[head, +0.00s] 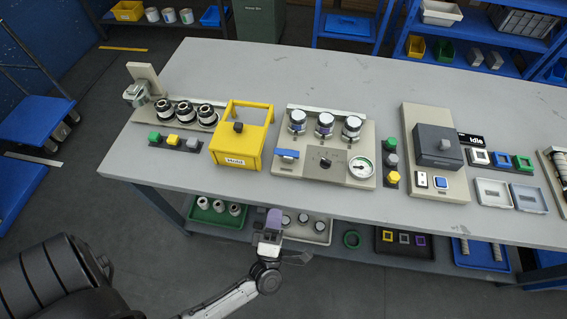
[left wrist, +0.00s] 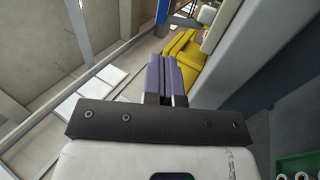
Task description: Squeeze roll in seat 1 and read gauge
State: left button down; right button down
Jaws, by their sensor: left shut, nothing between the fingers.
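A beige panel (head: 322,177) on the table carries several rolls standing in a row of seats at its back: a left roll (head: 297,122), a middle roll (head: 324,124) and a right roll (head: 351,129). I cannot read any seat numbers. A round white gauge (head: 361,168) sits at the panel's front right; its reading is too small to tell. A dark knob (head: 325,162) and a blue lever (head: 287,155) are beside it. My left gripper (head: 273,217) is below the table's front edge, apart from the panel. Its purple fingers (left wrist: 163,78) are shut and empty. My right gripper is not seen.
A yellow guard box (head: 242,138) stands left of the panel, and green, grey and yellow buttons (head: 391,160) stand right of it. The table's front edge (head: 330,204) lies between my gripper and the panel. Bins with parts fill the lower shelf (head: 400,262).

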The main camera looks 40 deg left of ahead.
aim_at(288, 154)
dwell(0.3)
pick_arm(q)
jog(key=x, duration=1.4)
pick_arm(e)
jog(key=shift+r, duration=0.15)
pick_arm(q)
jog(key=shift+r+p, duration=0.1)
jog(key=shift+p, duration=0.2)
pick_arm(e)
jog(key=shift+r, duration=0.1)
